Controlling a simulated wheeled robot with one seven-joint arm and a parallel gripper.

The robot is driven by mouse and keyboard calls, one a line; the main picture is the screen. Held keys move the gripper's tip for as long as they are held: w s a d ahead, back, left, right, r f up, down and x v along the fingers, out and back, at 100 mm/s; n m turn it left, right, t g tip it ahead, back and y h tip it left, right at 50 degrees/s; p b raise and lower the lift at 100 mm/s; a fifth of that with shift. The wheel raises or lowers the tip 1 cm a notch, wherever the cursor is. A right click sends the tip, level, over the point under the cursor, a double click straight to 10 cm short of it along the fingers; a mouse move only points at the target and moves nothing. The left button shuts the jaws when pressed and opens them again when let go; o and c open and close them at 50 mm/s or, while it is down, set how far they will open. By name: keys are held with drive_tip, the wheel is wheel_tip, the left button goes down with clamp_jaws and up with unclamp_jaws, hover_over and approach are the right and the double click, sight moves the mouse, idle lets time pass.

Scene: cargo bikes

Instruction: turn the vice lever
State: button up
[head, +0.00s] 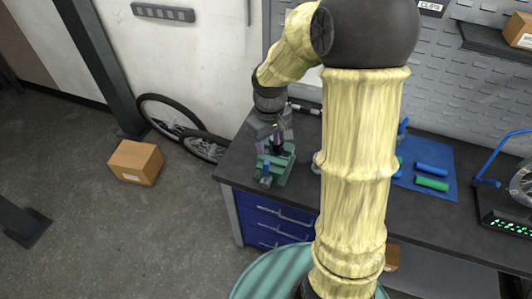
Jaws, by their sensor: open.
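A green vice (279,164) stands on the left end of the dark workbench, near its front edge. The gripper is open. The fingers overlap the vice in this view, so I cannot tell whether they touch it. The vice lever is too small or hidden to make out clearly.
My arm covers the middle of the workbench (448,228). Right of it lie a blue mat (447,159), a blue grip (432,169) and a green grip (431,184). A wheel stand (510,222) is farther right. A cardboard box (136,162) and bicycle wheels (168,115) are on the left.

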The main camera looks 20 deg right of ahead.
sight(266, 162)
drive_tip(key=w+r, duration=0.1)
drive_tip(key=w+r+n+p, duration=0.1)
drive_tip(key=w, duration=0.1)
drive_tip(key=shift+d+r+g, duration=0.15)
drive_tip(key=shift+g, duration=0.15)
wheel_tip(266, 162, down, 18)
drive_tip(key=p, duration=0.4)
drive_tip(key=shift+s+r, duration=0.1)
drive_tip(key=shift+r, duration=0.15)
clamp_jaws()
